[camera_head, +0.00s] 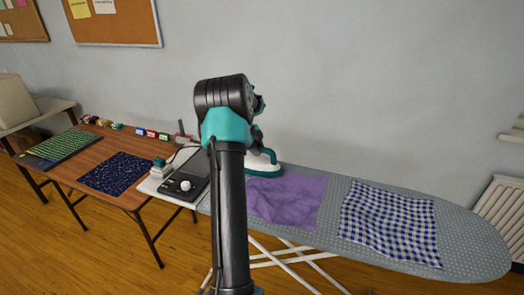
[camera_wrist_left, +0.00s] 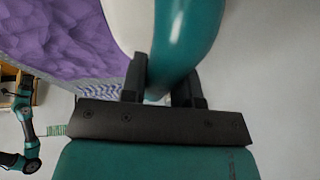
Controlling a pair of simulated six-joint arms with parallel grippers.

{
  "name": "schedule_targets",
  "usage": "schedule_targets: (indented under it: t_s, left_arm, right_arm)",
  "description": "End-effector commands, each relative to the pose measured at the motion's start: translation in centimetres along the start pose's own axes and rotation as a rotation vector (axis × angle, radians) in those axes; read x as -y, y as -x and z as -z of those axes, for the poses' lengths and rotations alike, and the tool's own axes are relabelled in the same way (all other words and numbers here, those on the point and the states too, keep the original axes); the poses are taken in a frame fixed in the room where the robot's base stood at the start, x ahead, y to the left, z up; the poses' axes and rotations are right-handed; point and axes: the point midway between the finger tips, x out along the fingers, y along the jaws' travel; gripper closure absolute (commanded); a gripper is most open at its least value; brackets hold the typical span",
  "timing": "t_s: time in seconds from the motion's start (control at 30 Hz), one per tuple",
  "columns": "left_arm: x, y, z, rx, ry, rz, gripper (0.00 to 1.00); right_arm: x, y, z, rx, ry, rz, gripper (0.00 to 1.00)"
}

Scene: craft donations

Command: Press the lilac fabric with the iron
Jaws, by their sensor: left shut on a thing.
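The lilac fabric (camera_head: 297,205) lies wrinkled on the grey dotted ironing board (camera_head: 470,238). It also fills the upper left of the left wrist view (camera_wrist_left: 75,40). The white and teal iron (camera_head: 264,167) is at the fabric's far left edge in the head view, partly hidden behind my left arm. My left gripper (camera_wrist_left: 160,92) is shut on the iron's teal handle (camera_wrist_left: 180,40). In the head view the gripper (camera_head: 257,132) is mostly hidden by the arm. Whether the soleplate touches the cloth cannot be told. My right gripper is not in view.
A blue checked cloth (camera_head: 390,222) lies on the board to the right. A dark control box with a white knob (camera_head: 186,186) sits at the board's left end.

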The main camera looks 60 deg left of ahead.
Motion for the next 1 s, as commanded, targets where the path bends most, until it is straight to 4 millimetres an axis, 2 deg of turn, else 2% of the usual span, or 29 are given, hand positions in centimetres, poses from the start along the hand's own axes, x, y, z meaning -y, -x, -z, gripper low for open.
schedule_targets:
  t_s: [0.17, 0.8, 1.0]
  left_arm:
    - [-0.1, 0.0, -0.8, 0.001, 0.002, -0.004, 1.00]
    - [-0.1, 0.3, -0.5, -0.001, 0.001, -0.004, 1.00]
    - [0.3, 1.8, 0.1, 0.000, 0.000, 0.001, 1.00]
  right_arm:
    - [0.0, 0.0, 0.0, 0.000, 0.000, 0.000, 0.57]
    - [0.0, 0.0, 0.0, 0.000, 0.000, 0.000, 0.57]
    - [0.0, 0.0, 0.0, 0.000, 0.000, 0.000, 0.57]
